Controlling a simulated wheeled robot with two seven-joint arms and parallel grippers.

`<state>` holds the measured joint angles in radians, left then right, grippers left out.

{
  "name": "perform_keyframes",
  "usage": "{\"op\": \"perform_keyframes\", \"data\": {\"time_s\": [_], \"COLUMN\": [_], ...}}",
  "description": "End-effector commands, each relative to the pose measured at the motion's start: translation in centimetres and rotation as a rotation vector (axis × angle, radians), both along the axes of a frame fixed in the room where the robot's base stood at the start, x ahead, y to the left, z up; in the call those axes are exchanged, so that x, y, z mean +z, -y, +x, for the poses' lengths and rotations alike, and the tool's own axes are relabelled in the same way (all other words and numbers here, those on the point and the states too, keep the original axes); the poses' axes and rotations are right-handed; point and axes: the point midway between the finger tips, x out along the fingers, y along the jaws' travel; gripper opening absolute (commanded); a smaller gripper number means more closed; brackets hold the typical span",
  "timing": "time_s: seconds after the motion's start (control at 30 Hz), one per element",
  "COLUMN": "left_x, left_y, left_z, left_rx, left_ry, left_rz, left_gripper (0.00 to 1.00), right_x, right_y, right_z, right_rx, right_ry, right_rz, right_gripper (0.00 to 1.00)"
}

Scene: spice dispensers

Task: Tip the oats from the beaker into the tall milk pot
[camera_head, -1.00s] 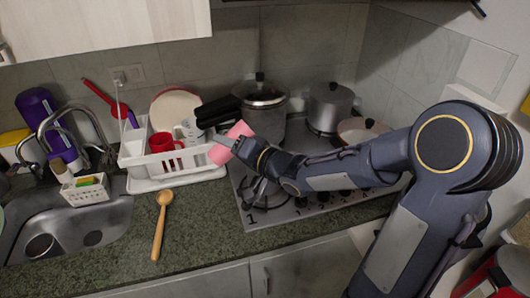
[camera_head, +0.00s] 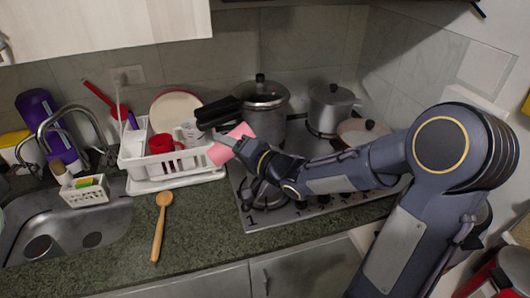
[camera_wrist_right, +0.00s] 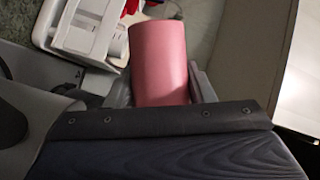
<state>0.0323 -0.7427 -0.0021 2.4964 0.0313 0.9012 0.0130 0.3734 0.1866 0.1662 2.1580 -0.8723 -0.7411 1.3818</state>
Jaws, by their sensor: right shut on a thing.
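My right gripper (camera_head: 240,147) is shut on the pink beaker (camera_head: 222,151), high over the left side of the stove. The beaker is tilted well over in the head view. It also shows in the right wrist view (camera_wrist_right: 160,62), with grey fingers on both sides of it. Its contents are hidden, and I see no oats. A tall metal pot (camera_head: 266,119) with a lid and black knob stands behind the gripper. I cannot tell whether this is the milk pot. The stove area under my gripper is partly hidden. My left gripper is out of view.
A white dish rack (camera_head: 145,172) with a red mug (camera_head: 164,143) stands left of the beaker. A second lidded pot (camera_head: 331,106) is at the back. A wooden spoon (camera_head: 159,228) lies on the front counter, left of the stove (camera_head: 300,211).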

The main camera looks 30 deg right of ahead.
Motion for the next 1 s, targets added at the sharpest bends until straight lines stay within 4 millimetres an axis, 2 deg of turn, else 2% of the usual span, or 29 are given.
{"op": "perform_keyframes", "data": {"time_s": [1.0], "left_x": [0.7], "left_y": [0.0], "left_z": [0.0], "left_rx": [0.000], "left_ry": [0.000], "left_rz": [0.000], "left_gripper": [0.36], "right_x": [1.1], "right_y": [0.5], "right_z": [0.0], "right_rx": [0.000], "right_ry": [0.002], "right_rz": [0.136], "right_gripper": [0.24]}}
